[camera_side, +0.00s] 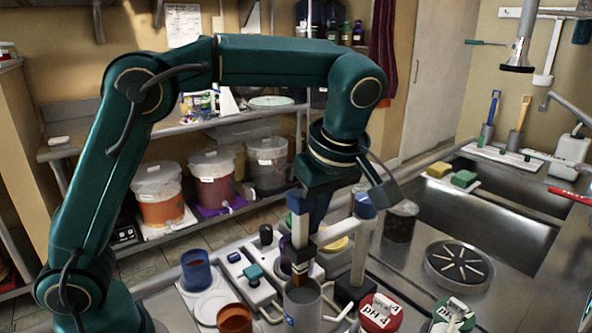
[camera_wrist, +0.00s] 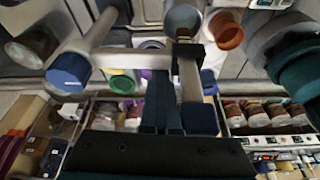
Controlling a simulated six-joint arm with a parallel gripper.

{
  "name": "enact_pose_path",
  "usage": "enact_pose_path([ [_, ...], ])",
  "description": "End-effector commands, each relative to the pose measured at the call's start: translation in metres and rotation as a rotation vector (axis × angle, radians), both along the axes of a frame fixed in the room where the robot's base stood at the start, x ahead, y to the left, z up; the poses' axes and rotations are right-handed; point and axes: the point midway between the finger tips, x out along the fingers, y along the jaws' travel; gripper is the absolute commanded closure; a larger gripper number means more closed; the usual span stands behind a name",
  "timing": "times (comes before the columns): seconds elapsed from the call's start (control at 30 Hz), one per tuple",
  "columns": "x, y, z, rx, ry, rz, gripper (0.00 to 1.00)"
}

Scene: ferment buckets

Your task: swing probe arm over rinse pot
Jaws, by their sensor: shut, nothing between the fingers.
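The probe arm is a pale grey bar (camera_side: 331,233) reaching left from an upright post (camera_side: 361,250) with a blue cap. In the wrist view the bar (camera_wrist: 100,32) also shows. A blue-topped probe (camera_side: 299,232) hangs at its end, and its brown lower end shows at the mouth of a grey pot (camera_side: 303,303) with a blue mark, likely the rinse pot. I cannot tell how deep it sits. My gripper (camera_side: 317,228) is shut and empty between probe and post; in the wrist view its fingers (camera_wrist: 162,75) lie close beside the probe (camera_wrist: 189,78). Contact is unclear.
A copper cup (camera_side: 235,318) and a blue cup (camera_side: 196,270) stand left of the pot. Red (camera_side: 380,312) and green (camera_side: 453,315) pH cups stand to the right. A dark glass jar (camera_side: 401,222) and a sink basin (camera_side: 480,220) lie behind right.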

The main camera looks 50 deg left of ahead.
Motion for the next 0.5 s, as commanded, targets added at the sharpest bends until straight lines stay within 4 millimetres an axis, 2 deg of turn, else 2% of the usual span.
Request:
enact_pose_path([
  [0.5,-0.0012,-0.0036,0.0044,-0.004,0.005,-0.003,1.00],
])
